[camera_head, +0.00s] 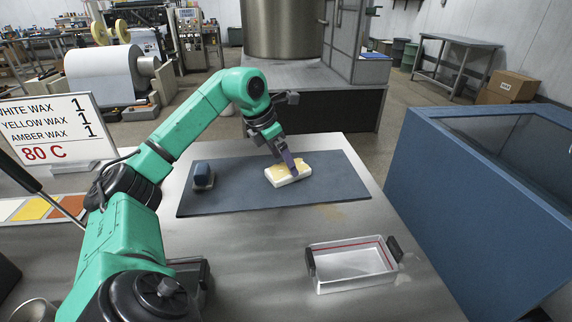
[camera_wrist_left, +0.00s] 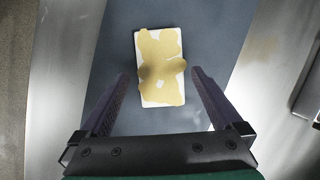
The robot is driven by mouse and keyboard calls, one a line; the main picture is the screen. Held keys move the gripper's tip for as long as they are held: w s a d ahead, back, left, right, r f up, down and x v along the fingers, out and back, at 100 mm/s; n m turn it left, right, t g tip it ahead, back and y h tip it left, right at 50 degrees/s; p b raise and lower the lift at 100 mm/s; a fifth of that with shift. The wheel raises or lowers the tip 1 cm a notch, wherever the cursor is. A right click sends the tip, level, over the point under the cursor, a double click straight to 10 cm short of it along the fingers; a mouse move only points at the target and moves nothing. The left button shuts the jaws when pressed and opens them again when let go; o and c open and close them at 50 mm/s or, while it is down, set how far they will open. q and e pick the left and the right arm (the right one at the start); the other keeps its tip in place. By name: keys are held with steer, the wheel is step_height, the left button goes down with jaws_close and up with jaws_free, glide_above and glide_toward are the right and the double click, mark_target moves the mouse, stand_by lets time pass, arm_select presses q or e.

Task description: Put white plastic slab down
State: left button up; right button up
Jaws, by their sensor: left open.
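The white plastic slab (camera_head: 282,181) lies flat on the blue-grey mat (camera_head: 232,201), with yellowish patches over much of its top. In the left wrist view the slab (camera_wrist_left: 160,98) sits between and just beyond the finger tips, with the mat around it. My left gripper (camera_head: 291,166) is over the slab in the head view. In the left wrist view its two fingers (camera_wrist_left: 159,84) are spread wide with a gap on each side of the slab. The right gripper does not show.
A clear tray with dark handles (camera_head: 350,266) sits on the metal table (camera_head: 262,262) in front. A large blue bin (camera_head: 440,190) stands at right. A sign (camera_head: 45,130) lists waxes at left.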

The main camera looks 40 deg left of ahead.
arm_select(q)
steer(key=p+v, duration=0.2)
steer(key=v, duration=0.7)
steer(key=shift+s+r, duration=0.1)
